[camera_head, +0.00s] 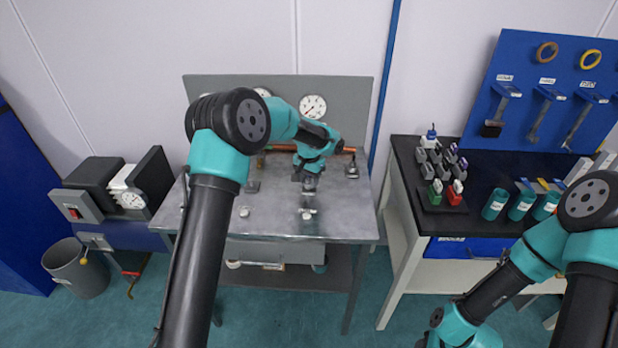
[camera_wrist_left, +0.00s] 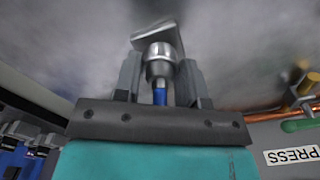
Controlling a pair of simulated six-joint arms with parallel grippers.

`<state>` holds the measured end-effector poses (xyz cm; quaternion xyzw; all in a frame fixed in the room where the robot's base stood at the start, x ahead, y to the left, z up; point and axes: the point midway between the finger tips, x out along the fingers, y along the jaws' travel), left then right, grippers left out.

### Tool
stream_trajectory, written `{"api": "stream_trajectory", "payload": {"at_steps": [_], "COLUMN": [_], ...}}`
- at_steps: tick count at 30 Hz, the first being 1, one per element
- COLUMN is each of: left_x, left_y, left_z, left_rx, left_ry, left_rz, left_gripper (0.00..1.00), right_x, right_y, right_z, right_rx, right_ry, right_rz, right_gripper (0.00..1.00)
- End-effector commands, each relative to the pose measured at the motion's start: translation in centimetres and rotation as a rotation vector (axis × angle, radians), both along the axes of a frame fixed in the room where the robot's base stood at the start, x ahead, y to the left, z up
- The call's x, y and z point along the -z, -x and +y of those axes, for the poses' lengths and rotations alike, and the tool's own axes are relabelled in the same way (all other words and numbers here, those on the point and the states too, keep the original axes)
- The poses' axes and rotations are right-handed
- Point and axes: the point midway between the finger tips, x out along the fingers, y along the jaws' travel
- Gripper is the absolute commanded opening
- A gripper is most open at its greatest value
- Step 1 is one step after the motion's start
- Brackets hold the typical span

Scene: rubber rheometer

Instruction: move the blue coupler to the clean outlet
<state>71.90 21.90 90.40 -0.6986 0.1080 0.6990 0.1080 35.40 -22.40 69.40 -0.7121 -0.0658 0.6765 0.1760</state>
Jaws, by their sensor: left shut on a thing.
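The blue coupler shows in the left wrist view as a silver metal body (camera_wrist_left: 160,64) with a blue stem (camera_wrist_left: 160,96). My left gripper (camera_wrist_left: 159,82) is shut on it, one finger on each side. A grey plate-like piece (camera_wrist_left: 153,37) lies just beyond the coupler; I cannot tell whether they touch. In the head view my left gripper (camera_head: 309,184) points down over the middle of the grey metal bench (camera_head: 275,222); the coupler is too small to make out there. I cannot tell which fitting is the clean outlet. My right gripper is out of view.
Grey fittings stand at the bench's left (camera_head: 252,186) and right (camera_head: 352,170). A back panel (camera_head: 358,92) holds gauges (camera_head: 313,107) above a copper pipe (camera_head: 347,149). A black-topped side bench at right carries a small-block rack (camera_head: 436,203) and teal cups (camera_head: 495,204).

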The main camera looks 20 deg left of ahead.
Motion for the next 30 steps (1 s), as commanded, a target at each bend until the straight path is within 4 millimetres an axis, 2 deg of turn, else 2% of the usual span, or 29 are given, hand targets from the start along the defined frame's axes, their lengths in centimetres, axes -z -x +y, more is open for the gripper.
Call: {"api": "stream_trajectory", "payload": {"at_steps": [3,4,12,22,30], "left_x": [0.3,0.3,0.2,0.0,-2.0], "left_y": [0.0,0.0,0.0,0.0,0.0], "left_z": [0.0,0.0,0.0,0.0,0.0], "left_rx": [0.0,0.0,0.0,0.0,0.001], "left_ry": [0.0,0.0,0.0,0.0,0.0], "left_rz": [0.0,0.0,0.0,-0.001,-0.002], "left_gripper": [0.0,0.41,0.66,0.68,0.68], "right_x": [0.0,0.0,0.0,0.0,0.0], "right_y": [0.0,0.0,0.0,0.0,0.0], "right_z": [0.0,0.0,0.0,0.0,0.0], "right_rx": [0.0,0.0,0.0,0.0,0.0], "right_ry": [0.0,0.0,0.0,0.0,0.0], "right_rz": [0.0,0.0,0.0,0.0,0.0], "right_gripper": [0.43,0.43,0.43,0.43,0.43]}}
